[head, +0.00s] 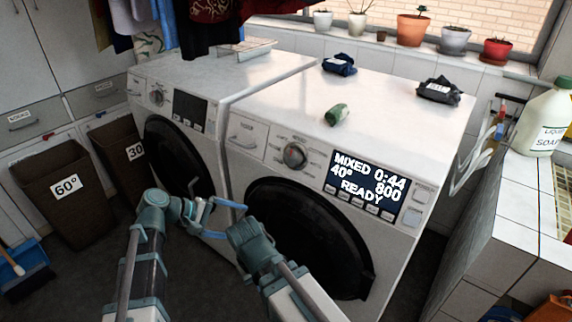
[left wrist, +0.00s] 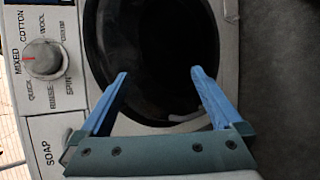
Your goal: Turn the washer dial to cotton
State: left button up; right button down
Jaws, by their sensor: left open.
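The right-hand washer's round silver dial (head: 294,155) is on its front panel, left of a lit display (head: 367,186) reading MIXED, 0:44, 40°, 800, READY. In the left wrist view the dial (left wrist: 44,59) appears sideways, with its red mark at MIXED and the COTTON label (left wrist: 25,24) beside it. My left gripper (head: 229,219) is open and empty in front of the washer, below and left of the dial. In the left wrist view, its blue fingers (left wrist: 159,74) are spread before the dark door. My right arm's teal end (head: 252,243) is near the door; its fingers cannot be made out.
A second washer (head: 191,146) stands to the left, with baskets (head: 68,196) beside it. A green item (head: 336,114) and dark folded cloths (head: 438,91) lie on the right washer's top. A tiled counter (head: 524,206) with a soap bottle (head: 548,121) bounds the right.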

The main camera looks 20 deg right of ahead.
aim_at(289, 157)
pick_arm(q)
jog(key=w+d+r+n+h, duration=0.2)
jog(key=w+r+h, duration=0.1)
jog(key=r, duration=0.3)
jog(key=w+d+r+n+h, duration=0.2)
jog(key=w+r+h, duration=0.2)
jog(key=r, duration=0.3)
jog(key=shift+t, duration=0.4)
jog(key=d, duration=0.9)
jog(key=w+d, duration=0.1)
jog(key=d, duration=0.3)
jog(key=shift+d+f, duration=0.25)
jog(key=shift+d, duration=0.15)
jog(key=c, duration=1.4)
jog(key=shift+o, duration=0.2)
jog(key=shift+w+r+m+g+y+p, duration=0.15)
jog(key=shift+r+m+g+y+p, duration=0.25)
jog(key=shift+m+p, duration=0.6)
jog(key=m+g+y+p, duration=0.1)
jog(key=m+y+p, duration=0.1)
jog(key=m+p, duration=0.1)
jog(key=shift+r+m+p, duration=0.1)
jog(key=shift+m+p, duration=0.3)
jog(key=shift+p, duration=0.45)
jog(key=shift+m+g+y+p, duration=0.3)
jog(key=shift+m+y+p, duration=0.8)
jog(key=shift+m+p, duration=0.45)
jog(key=shift+f, duration=0.2)
